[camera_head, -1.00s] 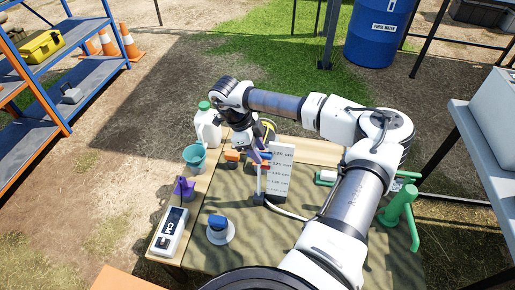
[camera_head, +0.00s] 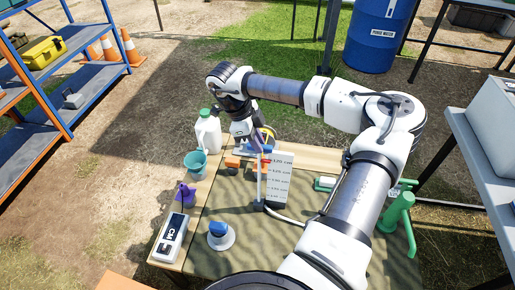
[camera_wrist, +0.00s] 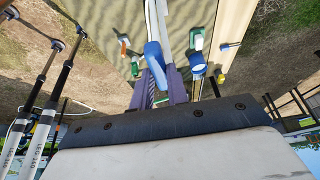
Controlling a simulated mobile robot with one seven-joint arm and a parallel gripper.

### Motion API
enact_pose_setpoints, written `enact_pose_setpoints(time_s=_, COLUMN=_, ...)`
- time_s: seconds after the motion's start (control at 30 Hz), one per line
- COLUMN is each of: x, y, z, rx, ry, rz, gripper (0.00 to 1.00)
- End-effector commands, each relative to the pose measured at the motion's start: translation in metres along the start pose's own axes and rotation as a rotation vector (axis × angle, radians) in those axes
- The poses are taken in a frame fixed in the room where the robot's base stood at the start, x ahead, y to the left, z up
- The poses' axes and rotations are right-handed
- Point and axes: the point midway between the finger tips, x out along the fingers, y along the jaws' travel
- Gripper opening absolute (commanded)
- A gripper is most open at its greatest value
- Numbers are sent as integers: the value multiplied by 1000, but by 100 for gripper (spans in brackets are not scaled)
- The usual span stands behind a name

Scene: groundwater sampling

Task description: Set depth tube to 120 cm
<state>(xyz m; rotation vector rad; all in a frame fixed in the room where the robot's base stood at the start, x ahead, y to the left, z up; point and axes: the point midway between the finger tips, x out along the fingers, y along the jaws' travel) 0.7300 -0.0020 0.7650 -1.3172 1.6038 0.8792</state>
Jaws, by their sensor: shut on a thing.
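The depth tube (camera_head: 259,186) is a thin pale upright in front of the left edge of a white scale board (camera_head: 279,179) with cm marks too small to read surely. Its foot is in a dark base on the table. My gripper (camera_head: 258,149) is at the tube's upper end, near the top marks, with blue and red parts showing there. In the wrist view, my gripper's purple fingers (camera_wrist: 162,84) close around a blue piece (camera_wrist: 154,58), with a pale tube running up beyond it. The exact contact is partly hidden.
A white jug (camera_head: 208,133), teal funnel cup (camera_head: 196,162), purple holder (camera_head: 186,193), meter (camera_head: 174,238) and blue-capped item (camera_head: 219,234) stand along the table's left side. Orange parts (camera_head: 233,163) lie close to my gripper. A green pump (camera_head: 398,210) stands at the right.

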Motion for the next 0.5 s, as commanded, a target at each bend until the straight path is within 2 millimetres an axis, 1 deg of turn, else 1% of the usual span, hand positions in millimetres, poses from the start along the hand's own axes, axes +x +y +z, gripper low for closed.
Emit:
enact_pose_setpoints(time_s=0.07, x=-5, y=0, z=-2, rx=0, ry=0, rz=0, gripper=0)
enact_pose_setpoints(time_s=0.33, x=-6, y=0, z=-2, rx=1, ry=0, rz=-2, gripper=0)
enact_pose_setpoints(time_s=0.37, x=-7, y=0, z=-2, rx=1, ry=0, rz=-2, gripper=20)
enact_pose_setpoints(time_s=0.5, x=-6, y=0, z=-2, rx=1, ry=-1, rz=-2, gripper=38)
